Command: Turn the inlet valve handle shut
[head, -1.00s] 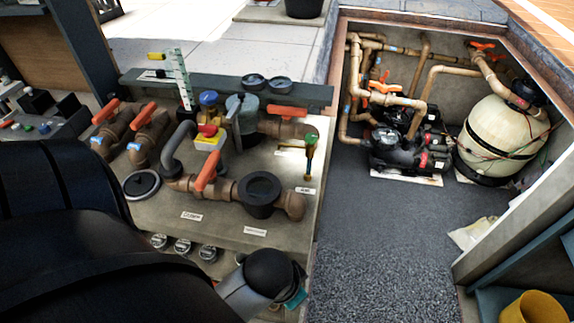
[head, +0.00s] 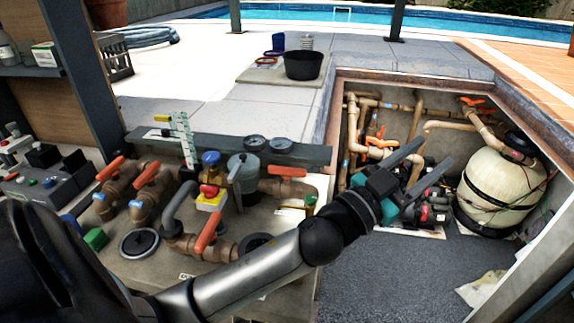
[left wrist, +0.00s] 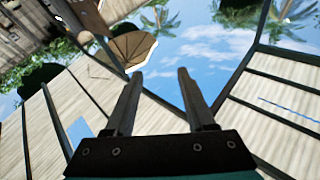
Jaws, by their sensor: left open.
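Several orange valve handles sit on brown pipes on the bench, two at the left (head: 110,168) (head: 146,174), one in the middle (head: 207,232) and one at the right (head: 287,171). More orange handles are in the pit, on the pipes above the pump (head: 381,149) and near the tank (head: 470,101). I cannot tell which is the inlet valve handle. My left gripper (head: 433,157) is open and empty, reaching over the pit in front of the pump. In the left wrist view its two fingers (left wrist: 159,75) stand apart with sky between them. My right gripper is not in view.
A cream tank (head: 495,190) stands at the pit's right, beside the black pump (head: 432,205). The grey pit floor (head: 390,275) is largely clear.

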